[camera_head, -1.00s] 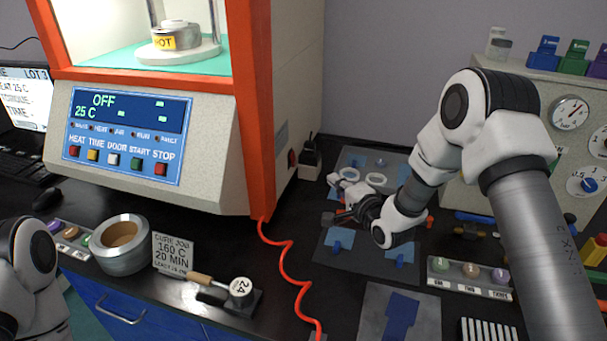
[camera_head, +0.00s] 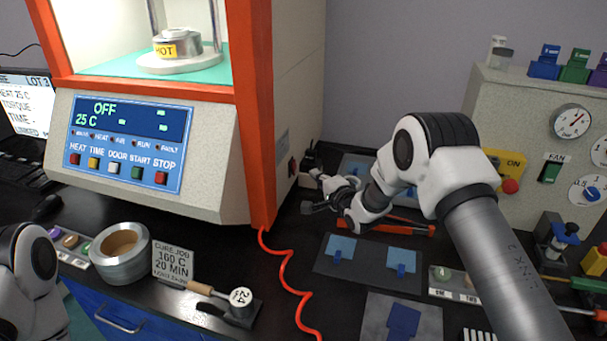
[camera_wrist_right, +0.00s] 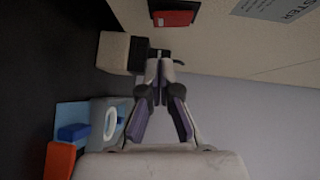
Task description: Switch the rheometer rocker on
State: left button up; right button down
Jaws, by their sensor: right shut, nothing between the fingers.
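The rheometer (camera_head: 150,200) stands at the left with its display (camera_head: 130,112) reading OFF and 25 C. Its red rocker (camera_head: 293,166) is on the right side wall; in the right wrist view the rocker (camera_wrist_right: 173,18) sits in a dark housing at the top. My right gripper (camera_head: 318,175) is beside that wall, shut and empty. In the right wrist view its closed fingertips (camera_wrist_right: 160,60) are below the rocker in the picture, with a visible gap. I cannot tell which way the rocker is tipped. Only part of my left arm shows, without its gripper.
A beige block with a dark top (camera_wrist_right: 113,50) is close beside the fingertips. A red coiled cord (camera_head: 290,275) runs down the bench. Dark mats with blue pieces (camera_head: 341,246) lie in front of the right arm. A grey cabinet (camera_head: 510,120) stands at the right.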

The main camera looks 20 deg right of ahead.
aim_at(294, 168)
jog(key=a, duration=0.1)
jog(key=w+a, duration=0.2)
jog(key=shift+w+a+f, duration=0.15)
jog(key=shift+f, duration=0.15)
jog(key=shift+w+a+f+t+b, duration=0.15)
jog(key=shift+t+b, duration=0.15)
jog(key=shift+b, duration=0.15)
